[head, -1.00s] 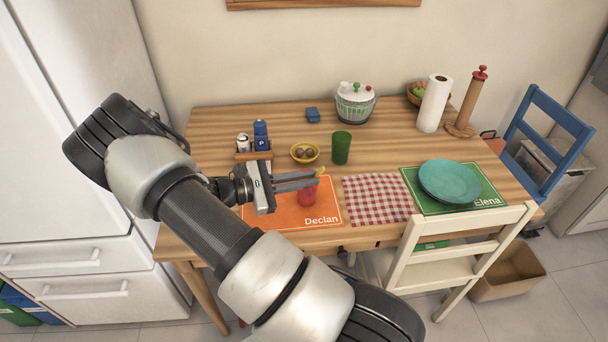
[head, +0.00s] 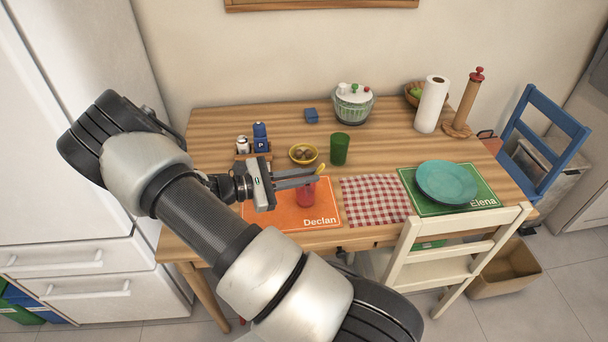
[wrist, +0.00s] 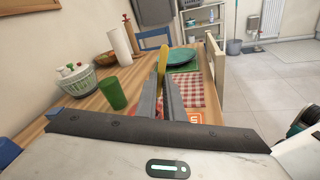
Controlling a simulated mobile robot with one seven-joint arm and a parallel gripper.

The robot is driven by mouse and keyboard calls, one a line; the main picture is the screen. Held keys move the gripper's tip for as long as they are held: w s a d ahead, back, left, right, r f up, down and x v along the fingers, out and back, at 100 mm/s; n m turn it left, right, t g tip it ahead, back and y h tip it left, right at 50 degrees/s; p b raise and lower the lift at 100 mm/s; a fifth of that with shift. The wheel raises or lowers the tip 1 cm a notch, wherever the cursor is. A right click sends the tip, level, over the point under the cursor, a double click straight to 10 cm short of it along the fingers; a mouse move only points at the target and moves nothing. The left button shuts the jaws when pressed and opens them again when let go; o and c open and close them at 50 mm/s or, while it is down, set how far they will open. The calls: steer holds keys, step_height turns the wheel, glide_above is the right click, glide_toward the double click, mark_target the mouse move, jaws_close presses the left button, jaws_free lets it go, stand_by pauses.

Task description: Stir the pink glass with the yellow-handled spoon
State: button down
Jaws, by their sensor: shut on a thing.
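The pink glass (head: 306,195) stands on the orange placemat (head: 280,211) marked Declan. My gripper (head: 315,177) is over the glass, its fingers level and pointing right. It is shut on the yellow-handled spoon (head: 320,169), whose yellow handle sticks up at the fingertips. In the wrist view the yellow handle of the spoon (wrist: 162,62) rises between the two fingers. The lower part of the spoon is hidden by the fingers and the glass, so I cannot see its tip. The pink glass is mostly hidden in the wrist view.
A green cup (head: 340,149) and a yellow bowl (head: 304,153) stand behind the glass. A caddy with shakers (head: 259,137) is close behind my gripper. To the right are a checkered cloth (head: 375,199) and a teal plate (head: 447,182). A cream chair (head: 455,255) stands at the front edge.

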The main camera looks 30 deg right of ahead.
steer(key=s+r+p, duration=0.3)
steer(key=r+p, duration=0.2)
steer(key=r, duration=0.2)
steer(key=shift+p, duration=0.4)
steer(key=shift+d+r, duration=0.1)
steer(key=shift+r, duration=0.05)
stand_by(0.7)
step_height(320, 180, up, 5)
steer(key=p, duration=0.3)
steer(key=shift+p, duration=0.4)
